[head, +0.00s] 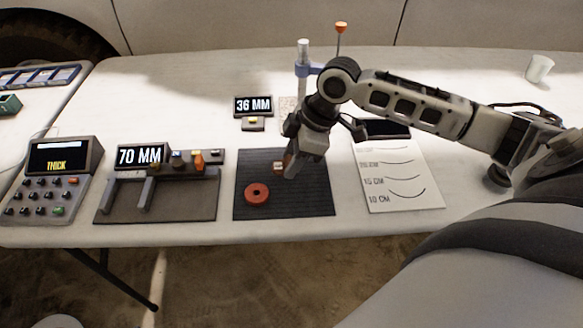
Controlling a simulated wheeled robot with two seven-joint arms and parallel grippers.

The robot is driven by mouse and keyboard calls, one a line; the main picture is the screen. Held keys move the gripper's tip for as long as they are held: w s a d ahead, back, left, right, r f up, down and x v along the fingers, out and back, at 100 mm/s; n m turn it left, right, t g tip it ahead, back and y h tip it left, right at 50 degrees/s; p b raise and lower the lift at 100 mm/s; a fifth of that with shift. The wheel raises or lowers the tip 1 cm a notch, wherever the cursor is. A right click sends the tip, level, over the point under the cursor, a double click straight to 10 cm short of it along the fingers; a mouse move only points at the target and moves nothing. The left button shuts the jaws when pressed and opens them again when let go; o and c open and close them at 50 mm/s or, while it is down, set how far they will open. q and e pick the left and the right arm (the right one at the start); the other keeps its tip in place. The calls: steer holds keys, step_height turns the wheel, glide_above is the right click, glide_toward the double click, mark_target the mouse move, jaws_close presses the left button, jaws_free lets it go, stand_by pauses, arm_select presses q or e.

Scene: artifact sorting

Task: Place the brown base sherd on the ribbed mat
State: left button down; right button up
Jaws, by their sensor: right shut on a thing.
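The ribbed mat (312,203) is a dark, finely lined square on the white table, in the middle of the head view. My right gripper (287,171) points down over the upper middle of the mat. It is shut on a small brown piece (279,167), which looks like the brown base sherd. The fingers hide most of this piece, and I cannot tell whether it touches the mat. My left gripper is not in view.
Left of the mat stands a measuring device (180,206) reading 70 MM, and beyond it a keypad console (48,190) reading THICK. A 36 MM display (253,106) stands behind the mat. A curve chart (405,190) lies to the right. A white cup (539,69) stands far right.

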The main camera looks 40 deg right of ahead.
steer(key=shift+w+d+f, duration=0.15)
steer(key=shift+w+f, duration=0.25)
steer(key=shift+f, duration=0.15)
steer(key=shift+w+d+f, duration=0.1)
steer(key=shift+w+f, duration=0.05)
steer(key=shift+f, duration=1.55)
steer(key=shift+f, duration=0.2)
steer(key=o, duration=0.9)
steer(key=shift+o, duration=0.2)
steer(key=v, duration=1.2)
steer(key=shift+r+p, duration=0.25)
steer(key=shift+p, duration=0.15)
